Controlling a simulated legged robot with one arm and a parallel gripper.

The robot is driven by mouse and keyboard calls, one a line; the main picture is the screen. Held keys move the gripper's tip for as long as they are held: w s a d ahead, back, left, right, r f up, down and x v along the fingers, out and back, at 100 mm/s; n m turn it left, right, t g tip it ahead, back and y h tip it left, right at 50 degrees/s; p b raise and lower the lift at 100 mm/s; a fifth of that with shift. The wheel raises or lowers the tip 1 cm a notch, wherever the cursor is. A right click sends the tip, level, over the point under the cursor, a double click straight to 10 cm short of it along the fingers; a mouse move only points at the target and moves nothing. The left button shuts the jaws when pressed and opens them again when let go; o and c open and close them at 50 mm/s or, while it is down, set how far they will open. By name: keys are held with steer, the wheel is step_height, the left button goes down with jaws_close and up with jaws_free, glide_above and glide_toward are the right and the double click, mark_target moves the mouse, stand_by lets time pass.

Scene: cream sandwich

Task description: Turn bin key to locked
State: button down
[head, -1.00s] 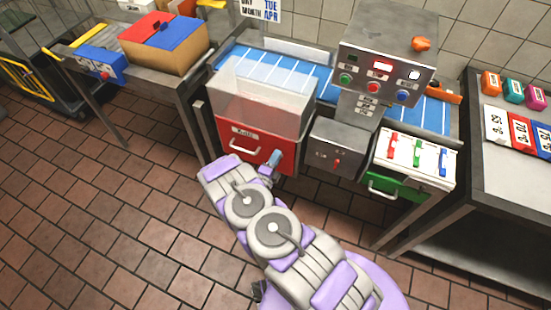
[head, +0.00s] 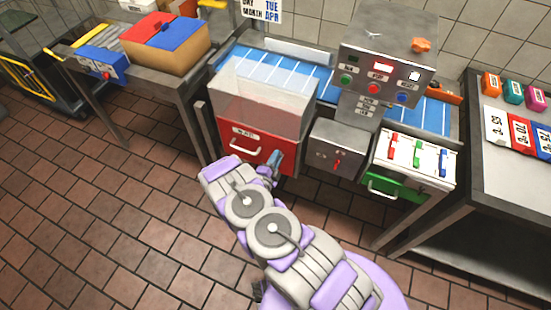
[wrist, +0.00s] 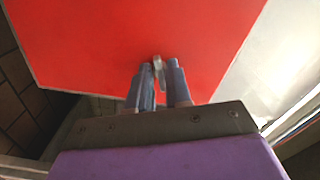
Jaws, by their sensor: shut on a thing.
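The red bin (head: 256,142) sits under the conveyor, with a clear upper part, a label and a pale handle on its front. My gripper (head: 276,162) is at the right part of the red front, right of the handle. In the wrist view, my gripper (wrist: 161,73) is shut on a small metal key (wrist: 158,66) standing out from the red panel (wrist: 140,35). The key looks upright in that view. The lock around it is hidden by the fingers, and I cannot read any lock marking.
A grey box with a red switch (head: 337,160) is just right of the bin. A green-fronted bin (head: 394,186) is further right. The control panel (head: 385,70) stands above. The tiled floor (head: 110,210) at left is clear.

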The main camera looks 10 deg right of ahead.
steer(key=n, duration=1.3)
steer(key=shift+d, duration=0.15)
steer(key=shift+n, duration=0.4)
steer(key=c, duration=1.3)
jaws_free()
steer(key=shift+o, duration=0.2)
steer(key=p+v, duration=0.2)
steer(key=v, duration=1.5)
steer(key=shift+a, duration=0.2)
